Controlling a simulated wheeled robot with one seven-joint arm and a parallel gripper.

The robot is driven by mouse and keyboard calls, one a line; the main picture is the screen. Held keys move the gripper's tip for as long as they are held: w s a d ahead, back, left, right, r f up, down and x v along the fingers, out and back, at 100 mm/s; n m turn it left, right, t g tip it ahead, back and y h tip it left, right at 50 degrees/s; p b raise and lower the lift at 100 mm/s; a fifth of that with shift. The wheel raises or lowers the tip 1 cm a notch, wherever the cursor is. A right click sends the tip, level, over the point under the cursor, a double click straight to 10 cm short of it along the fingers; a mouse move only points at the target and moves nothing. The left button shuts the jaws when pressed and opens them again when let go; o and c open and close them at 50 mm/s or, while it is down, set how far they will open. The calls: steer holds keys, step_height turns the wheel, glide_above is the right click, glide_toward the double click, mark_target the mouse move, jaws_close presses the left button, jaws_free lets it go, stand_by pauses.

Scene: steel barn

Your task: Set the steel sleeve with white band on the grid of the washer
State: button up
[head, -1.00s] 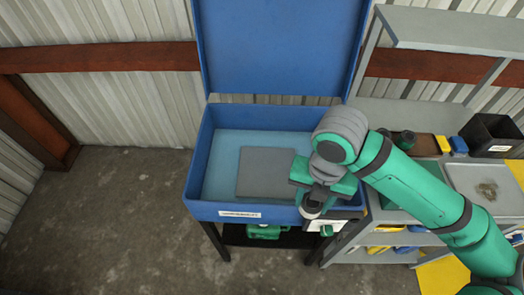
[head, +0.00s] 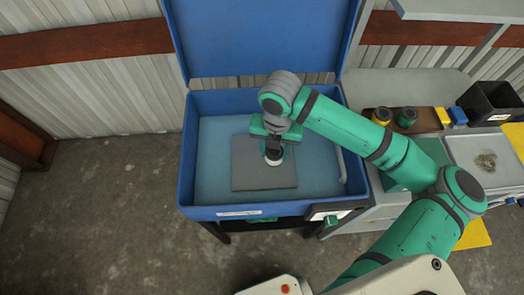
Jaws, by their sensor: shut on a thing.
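The washer is a blue open tub (head: 190,150) with its lid raised at the back. Its grid, a flat dark grey square (head: 252,180), lies on the light blue tub floor. My gripper (head: 273,150) is over the grid and points down, shut on the steel sleeve with white band (head: 273,157). The sleeve is dark with a pale band at its lower end and looks upright. I cannot tell whether its bottom touches the grid or hangs a little above it.
A thin pale pipe (head: 341,165) stands inside the tub's right side. The grid's left part is bare.

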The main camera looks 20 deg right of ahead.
steer(key=w+f, duration=0.1)
steer(key=f, duration=0.1)
steer(key=w+a+f, duration=0.1)
steer(key=w+f, duration=0.3)
steer(key=shift+a, duration=0.35)
steer(key=shift+w+f, duration=0.2)
steer(key=shift+f, duration=1.45)
steer(key=shift+f, duration=0.2)
steer(key=o, duration=1.2)
steer(key=shift+o, duration=0.2)
step_height(320, 180, up, 12)
steer(key=shift+r, duration=0.2)
steer(key=shift+a, duration=0.1)
